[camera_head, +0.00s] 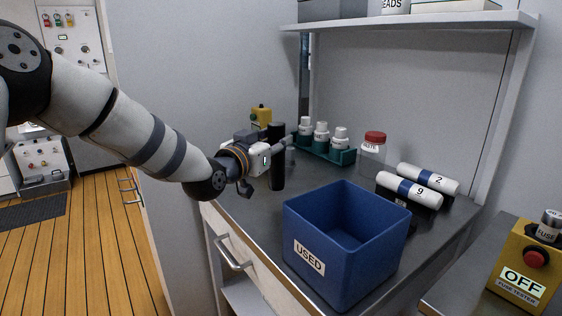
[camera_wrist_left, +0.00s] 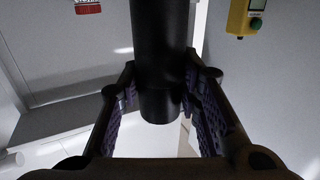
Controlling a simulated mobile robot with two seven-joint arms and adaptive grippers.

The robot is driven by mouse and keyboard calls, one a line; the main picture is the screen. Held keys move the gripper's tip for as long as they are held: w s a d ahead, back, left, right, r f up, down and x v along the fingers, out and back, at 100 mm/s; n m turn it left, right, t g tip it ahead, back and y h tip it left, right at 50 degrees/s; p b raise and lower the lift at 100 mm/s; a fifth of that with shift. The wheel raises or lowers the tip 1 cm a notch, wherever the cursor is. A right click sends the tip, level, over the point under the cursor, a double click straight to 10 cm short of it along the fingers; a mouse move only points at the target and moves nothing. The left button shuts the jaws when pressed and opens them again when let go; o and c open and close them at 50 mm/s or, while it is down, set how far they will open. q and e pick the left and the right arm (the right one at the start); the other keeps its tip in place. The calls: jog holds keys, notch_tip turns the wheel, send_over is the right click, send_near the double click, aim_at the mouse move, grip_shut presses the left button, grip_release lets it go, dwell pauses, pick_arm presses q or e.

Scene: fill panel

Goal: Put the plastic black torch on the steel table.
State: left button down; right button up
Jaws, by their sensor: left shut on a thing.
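The black torch (camera_head: 276,174) is a dark upright cylinder over the left back part of the steel table (camera_head: 244,207). My left gripper (camera_head: 279,151) is shut around the torch from the left, and the torch's lower end hangs below the fingers. In the left wrist view the torch (camera_wrist_left: 160,50) stands between the two purple-padded fingers. I cannot tell whether its lower end touches the table top or is a little above it. My right gripper is not in view.
A blue bin (camera_head: 318,250) labelled USED stands at the table's front. Behind it are a green rack (camera_head: 342,156) of white-capped bottles, a red-lidded jar (camera_head: 374,148) and white rolls (camera_head: 408,190). A yellow fuse tester (camera_head: 524,262) is at right. Bare table lies left of the bin.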

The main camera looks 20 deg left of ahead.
aim_at(275, 160)
pick_arm(q)
jog(key=f, duration=0.4)
jog(key=shift+w+d+b, duration=0.3)
jog(key=shift+w+d, duration=0.05)
jog(key=shift+w, duration=0.05)
jog(key=shift+r, duration=0.15)
jog(key=c, duration=1.6)
grip_release()
jog(key=shift+f, duration=0.25)
jog(key=o, duration=0.4)
